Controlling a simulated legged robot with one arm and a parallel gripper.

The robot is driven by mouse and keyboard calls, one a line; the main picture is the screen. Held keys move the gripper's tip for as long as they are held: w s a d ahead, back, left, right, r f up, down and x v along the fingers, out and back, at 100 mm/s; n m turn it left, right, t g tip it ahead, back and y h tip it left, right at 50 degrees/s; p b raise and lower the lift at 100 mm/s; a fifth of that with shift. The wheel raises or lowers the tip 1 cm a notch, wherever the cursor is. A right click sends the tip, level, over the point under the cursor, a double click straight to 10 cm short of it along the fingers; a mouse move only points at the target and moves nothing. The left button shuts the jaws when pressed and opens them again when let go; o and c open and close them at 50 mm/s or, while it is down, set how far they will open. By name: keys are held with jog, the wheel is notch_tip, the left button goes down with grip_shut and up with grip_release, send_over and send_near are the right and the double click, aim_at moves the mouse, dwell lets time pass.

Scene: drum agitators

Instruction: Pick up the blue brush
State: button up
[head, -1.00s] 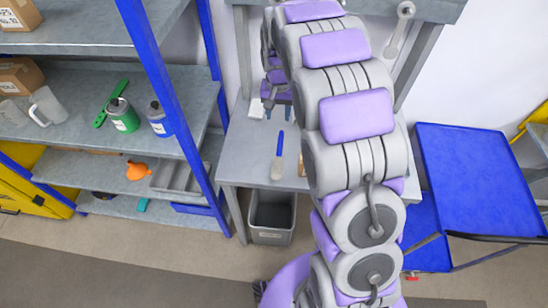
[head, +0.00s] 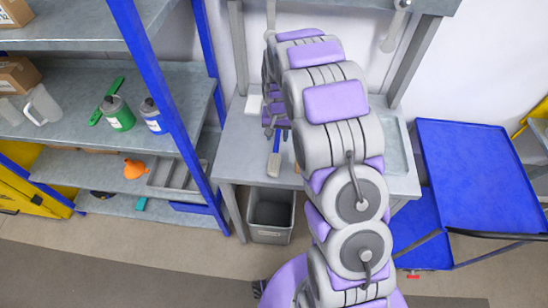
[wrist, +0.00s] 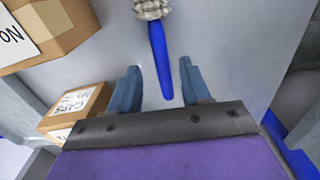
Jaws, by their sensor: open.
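The blue brush lies on the grey workbench (head: 232,158), its blue handle towards the wall and its pale bristle head towards the bench's front edge. In the head view the brush (head: 274,160) is partly covered by my gripper (head: 276,128), which is above the handle end. In the wrist view the brush (wrist: 160,55) has its handle pointing down between my two blue-grey fingers. My gripper (wrist: 162,88) is open and empty, with a finger on either side of the handle's end and gaps on both sides. The height above the bench is hard to tell.
Cardboard boxes (wrist: 78,108) are at the left in the wrist view. A grey bin (head: 270,215) stands under the bench. A blue-post shelf (head: 165,100) with cans and a jug is on the left, a blue cart (head: 480,180) on the right.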

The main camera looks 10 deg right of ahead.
aim_at(277, 142)
jog(key=f, duration=0.4)
jog(key=shift+w+d+b, duration=0.15)
jog(key=shift+d+b, duration=0.15)
jog(key=shift+b, duration=0.05)
jog(key=shift+a+f, duration=0.2)
jog(key=shift+f, duration=0.1)
jog(key=shift+a+r, duration=0.1)
jog(key=shift+a, duration=0.25)
jog(key=shift+c, duration=1.1)
jog(key=shift+d, duration=0.4)
jog(key=c, duration=0.5)
jog(key=shift+a, duration=0.1)
grip_shut()
